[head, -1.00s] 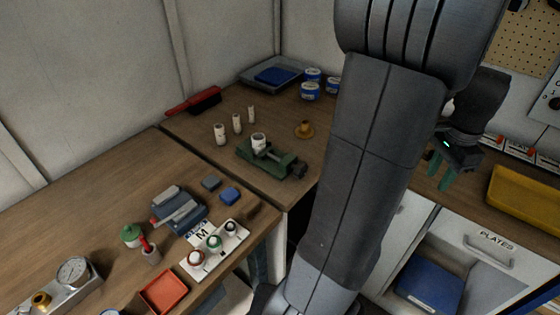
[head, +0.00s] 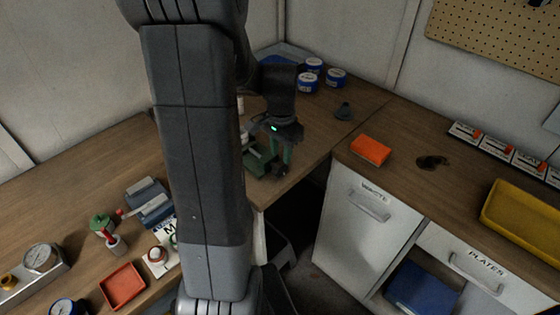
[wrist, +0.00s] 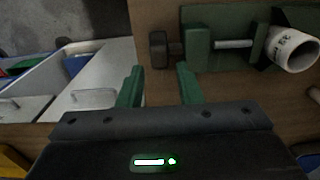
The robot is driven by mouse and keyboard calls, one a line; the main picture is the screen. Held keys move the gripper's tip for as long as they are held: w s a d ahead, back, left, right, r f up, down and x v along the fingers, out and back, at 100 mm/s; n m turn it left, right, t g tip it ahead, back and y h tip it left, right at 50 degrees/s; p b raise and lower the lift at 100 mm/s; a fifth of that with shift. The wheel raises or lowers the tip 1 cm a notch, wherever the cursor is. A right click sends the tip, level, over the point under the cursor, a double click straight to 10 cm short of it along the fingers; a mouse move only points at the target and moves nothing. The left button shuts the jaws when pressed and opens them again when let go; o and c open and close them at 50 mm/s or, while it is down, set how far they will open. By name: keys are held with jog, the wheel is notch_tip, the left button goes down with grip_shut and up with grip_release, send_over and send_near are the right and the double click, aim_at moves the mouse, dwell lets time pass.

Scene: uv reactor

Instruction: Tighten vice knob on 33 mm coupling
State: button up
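The green vice (wrist: 225,45) lies at the top right of the wrist view, with its dark knob (wrist: 158,48) toward the left on a short shaft. A white coupling (wrist: 292,48) sits in the vice at the right edge. My gripper (wrist: 159,68) is open, its two green fingers apart. The knob appears between and just beyond the fingertips, with no contact visible. In the head view, my gripper (head: 279,160) points down over the knob end of the vice (head: 259,162). My arm hides much of the vice and coupling there.
An orange box (head: 370,150) and a dark patch (head: 432,161) are on the right bench. Blue-and-white tubs (head: 309,82) stand behind the vice. A gap lies between the benches, beside the white waste cabinet (head: 366,215). A yellow tray (head: 523,218) is far right.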

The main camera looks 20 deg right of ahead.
aim_at(282, 162)
jog(key=shift+f, duration=2.4)
grip_shut()
jog(key=shift+d+r+p, duration=0.1)
jog(key=shift+p, duration=0.3)
